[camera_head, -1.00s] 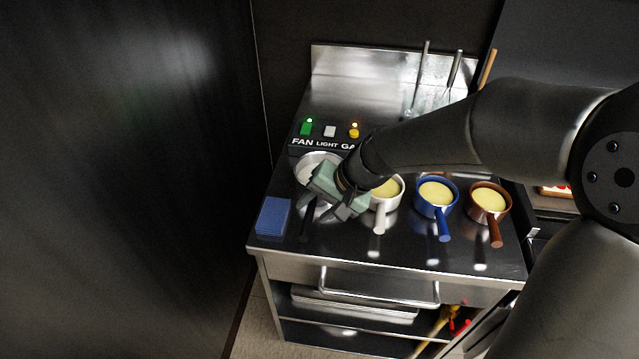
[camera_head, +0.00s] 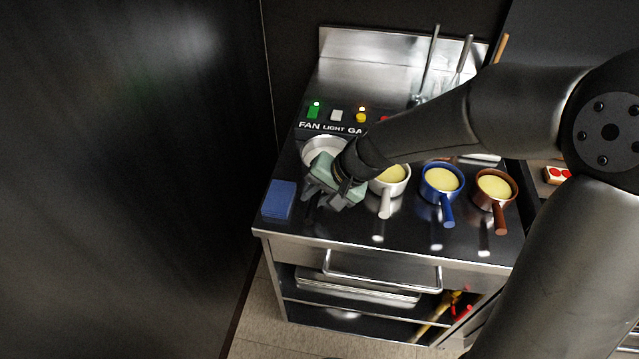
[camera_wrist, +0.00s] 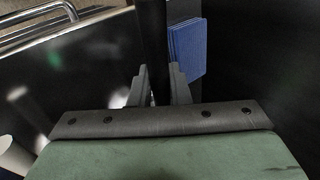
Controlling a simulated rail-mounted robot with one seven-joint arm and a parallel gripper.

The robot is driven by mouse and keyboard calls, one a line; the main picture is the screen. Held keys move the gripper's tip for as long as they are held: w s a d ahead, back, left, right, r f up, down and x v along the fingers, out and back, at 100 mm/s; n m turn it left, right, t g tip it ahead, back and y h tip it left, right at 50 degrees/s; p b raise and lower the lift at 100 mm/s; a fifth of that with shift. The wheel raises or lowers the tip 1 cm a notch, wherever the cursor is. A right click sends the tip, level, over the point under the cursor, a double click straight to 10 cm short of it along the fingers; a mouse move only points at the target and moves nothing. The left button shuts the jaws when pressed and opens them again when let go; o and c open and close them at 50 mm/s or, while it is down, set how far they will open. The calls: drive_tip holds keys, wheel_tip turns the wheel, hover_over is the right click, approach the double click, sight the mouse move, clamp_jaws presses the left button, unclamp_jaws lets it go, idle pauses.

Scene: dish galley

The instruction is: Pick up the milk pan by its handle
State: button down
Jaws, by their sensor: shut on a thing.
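A pale, round pan (camera_head: 324,147) stands at the left end of the steel counter, partly hidden by my gripper. I take it for the milk pan; its contents are mostly hidden. Its dark handle (camera_wrist: 154,40) points toward the counter's front and shows between my fingers in the wrist view. My gripper (camera_head: 328,194) is over this handle, with its fingers (camera_wrist: 158,92) closed on it. In the head view the handle is hidden behind the gripper. I cannot tell whether the pan is off the counter.
A blue sponge-like block (camera_head: 279,200) lies close left of the gripper. To the right stand a white pan (camera_head: 388,203), a blue pan (camera_head: 446,213) and a brown pan (camera_head: 500,220) with yellow contents. A drawer handle (camera_head: 384,284) runs along the front; a dark wall is left.

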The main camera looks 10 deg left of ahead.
drive_tip(key=shift+r+p, duration=0.45)
drive_tip(key=shift+r, duration=0.25)
wheel_tip(320, 180, up, 3)
drive_tip(key=shift+f+p, duration=0.15)
drive_tip(key=shift+p, duration=0.85)
drive_tip(key=s+d+r+p, duration=0.45)
drive_tip(key=s+r, duration=0.45)
drive_tip(key=s, duration=0.4)
wheel_tip(320, 180, up, 14)
drive_tip(key=p, duration=0.2)
drive_tip(key=shift+s+a, duration=0.15)
